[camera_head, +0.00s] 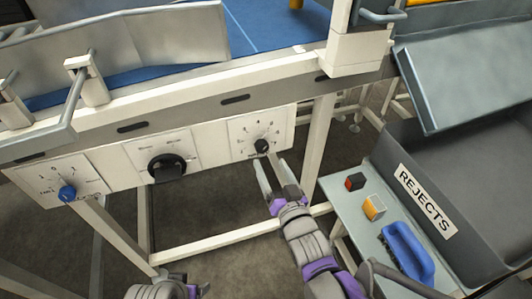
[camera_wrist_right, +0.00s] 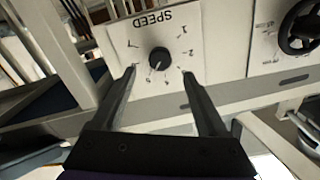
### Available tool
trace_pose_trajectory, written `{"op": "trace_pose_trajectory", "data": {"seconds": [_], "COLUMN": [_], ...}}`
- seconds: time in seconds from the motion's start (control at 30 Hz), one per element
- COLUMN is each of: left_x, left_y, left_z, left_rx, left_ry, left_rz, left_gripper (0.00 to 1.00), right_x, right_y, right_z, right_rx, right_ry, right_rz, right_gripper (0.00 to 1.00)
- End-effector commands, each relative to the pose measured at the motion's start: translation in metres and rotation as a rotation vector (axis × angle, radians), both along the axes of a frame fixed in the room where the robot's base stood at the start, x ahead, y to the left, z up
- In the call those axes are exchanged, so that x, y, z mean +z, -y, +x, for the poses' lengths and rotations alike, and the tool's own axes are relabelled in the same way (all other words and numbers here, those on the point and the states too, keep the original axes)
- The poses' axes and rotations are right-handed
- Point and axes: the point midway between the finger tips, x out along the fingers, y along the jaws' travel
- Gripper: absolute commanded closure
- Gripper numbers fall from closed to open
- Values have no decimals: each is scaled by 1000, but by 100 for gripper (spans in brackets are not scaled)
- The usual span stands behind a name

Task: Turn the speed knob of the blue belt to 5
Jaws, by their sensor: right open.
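The speed knob (camera_head: 262,146) is small, round and black, on a white dial plate (camera_head: 279,128) at the right of the front panel, under the blue belt (camera_head: 262,27). In the right wrist view the knob (camera_wrist_right: 159,59) sits on a plate marked SPEED, upside down. A pale mark on it points down and slightly left there; the number it meets is too small to read surely. My right gripper (camera_head: 277,177) is open in front of the knob, its fingers (camera_wrist_right: 158,80) on either side in the picture, nothing between them. My left arm shows at the bottom edge; its fingers are unclear.
A black handwheel (camera_head: 167,167) and a blue knob (camera_head: 67,193) sit left on the same panel. A frame leg (camera_head: 319,148) stands right of the knob.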

Motion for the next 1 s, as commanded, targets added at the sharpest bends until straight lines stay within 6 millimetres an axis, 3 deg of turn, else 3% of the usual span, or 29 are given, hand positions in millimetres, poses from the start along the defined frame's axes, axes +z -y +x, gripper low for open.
{"op": "trace_pose_trajectory", "data": {"seconds": [0.1, 0.3, 0.83, 1.0], "left_x": [4, 6, 6, 6], "left_y": [0, 0, 0, 0], "left_z": [-1, -1, -1, -1], "left_rx": [0, 0, 0, 0], "left_ry": [1, 2, 2, 2], "left_rz": [0, 0, 0, 0], "left_gripper": [24, 24, 24, 24], "right_x": [1, 0, -1, -18], "right_y": [6, 11, 11, 33], "right_z": [-19, -33, -34, -39], "right_rx": [0, 0, 0, -49], "right_ry": [0, 0, -2, -109], "right_rz": [-1, 0, -2, -69], "right_gripper": [24, 24, 24, 24]}}
